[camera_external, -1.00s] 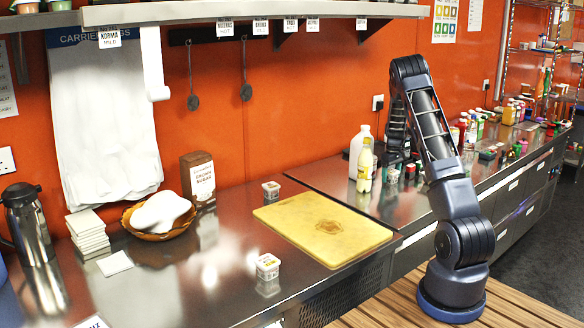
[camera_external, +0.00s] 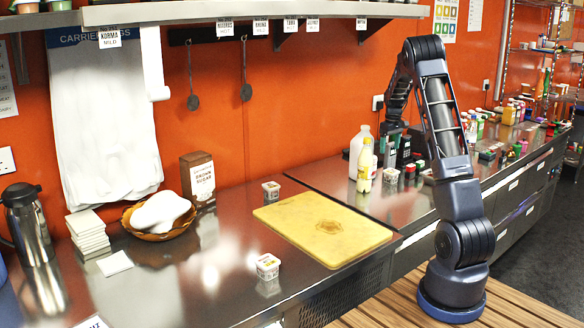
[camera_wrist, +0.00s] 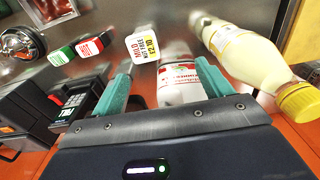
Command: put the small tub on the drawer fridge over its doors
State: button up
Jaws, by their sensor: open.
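Two small white tubs with printed labels stand on the left steel counter: one behind the yellow board (camera_external: 271,190), one near the front edge (camera_external: 268,266). In the wrist view my gripper (camera_wrist: 158,85) is open. A white container with a red label (camera_wrist: 180,85) shows between and beyond its fingers, with a white item with a yellow and black label (camera_wrist: 142,47) beside it. I cannot tell whether the fingers touch either.
A white jug (camera_external: 356,145) stands near my gripper. The yellow board (camera_external: 322,228) covers part of the left counter. Drawers (camera_external: 514,186) front the right counter.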

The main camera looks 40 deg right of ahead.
jog(key=s+a+r+t, duration=0.1)
jog(key=s+a+r, duration=0.4)
jog(key=a, duration=0.4)
jog(key=s+a+r+t, duration=0.1)
jog(key=s+a+r, duration=0.3)
jog(key=a+r, duration=0.4)
jog(key=s+a+r, duration=0.4)
jog(key=a+r, duration=0.1)
jog(key=a, duration=0.6)
jog(key=s+a+t, duration=0.1)
jog(key=s+a, duration=0.7)
jog(key=s, duration=0.4)
jog(key=s+a+f+t, duration=0.1)
jog(key=s+a, duration=0.7)
jog(key=s, duration=0.4)
jog(key=shift+s+f, duration=0.15)
jog(key=shift+f, duration=0.05)
